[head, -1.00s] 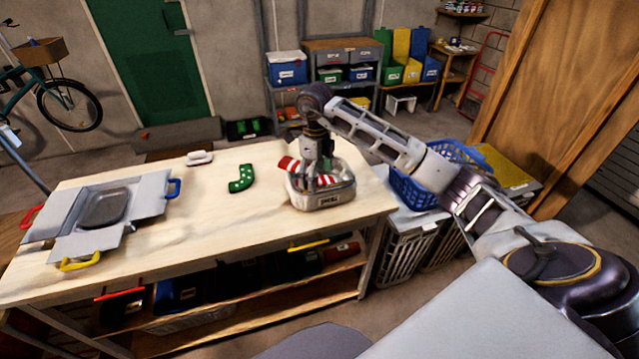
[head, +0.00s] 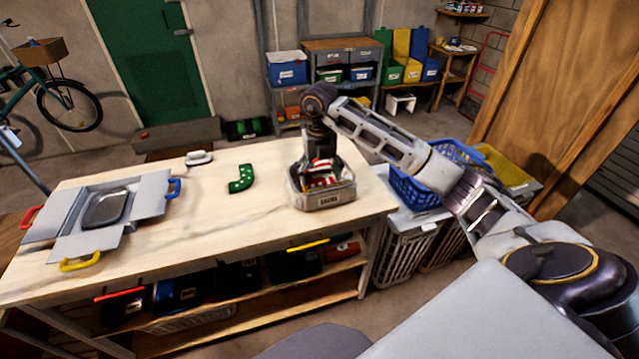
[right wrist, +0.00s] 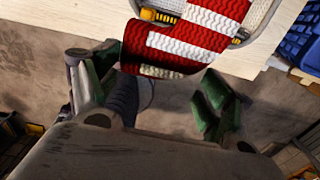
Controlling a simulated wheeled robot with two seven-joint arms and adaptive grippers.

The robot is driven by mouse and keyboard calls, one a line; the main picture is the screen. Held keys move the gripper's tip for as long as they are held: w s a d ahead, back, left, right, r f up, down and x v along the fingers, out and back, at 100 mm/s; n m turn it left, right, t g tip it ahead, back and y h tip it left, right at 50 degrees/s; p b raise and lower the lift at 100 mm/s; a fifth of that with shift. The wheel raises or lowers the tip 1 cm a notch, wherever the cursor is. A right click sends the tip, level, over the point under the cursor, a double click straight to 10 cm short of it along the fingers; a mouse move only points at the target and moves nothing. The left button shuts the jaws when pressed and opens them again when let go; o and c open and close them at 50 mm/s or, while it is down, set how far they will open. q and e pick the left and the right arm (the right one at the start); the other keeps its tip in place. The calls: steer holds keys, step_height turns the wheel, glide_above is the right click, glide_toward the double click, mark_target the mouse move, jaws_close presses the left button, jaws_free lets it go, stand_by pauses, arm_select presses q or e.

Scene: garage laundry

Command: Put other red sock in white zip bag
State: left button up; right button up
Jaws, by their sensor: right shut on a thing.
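The white zip bag (head: 322,201), a pale open-topped bag with a dark label, stands near the right end of the workbench. A red sock with white stripes (head: 322,178) shows at its mouth, beneath my right gripper (head: 318,162). In the right wrist view the knitted red and white sock (right wrist: 185,40) is large at the top, with part of the bag's rim behind it. My right gripper is shut on the sock, over the bag; its fingers partly hide the sock and the bag's inside. I cannot tell how much sock lies inside. My left gripper is out of view.
A green dotted sock (head: 240,179) lies left of the bag on the bench (head: 240,220). A small white object (head: 199,158) lies behind it. A blue basket (head: 420,192) stands right of the bench.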

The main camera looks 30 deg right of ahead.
steer(key=m, duration=0.5)
steer(key=shift+s+d, duration=0.2)
steer(key=m, duration=0.4)
steer(key=shift+s+d+m, duration=0.1)
steer(key=shift+s+m, duration=0.05)
steer(key=shift+m, duration=0.15)
steer(key=m, duration=0.5)
steer(key=shift+s+d+m, duration=0.1)
steer(key=shift+m, duration=0.3)
steer(key=shift+m, duration=0.5)
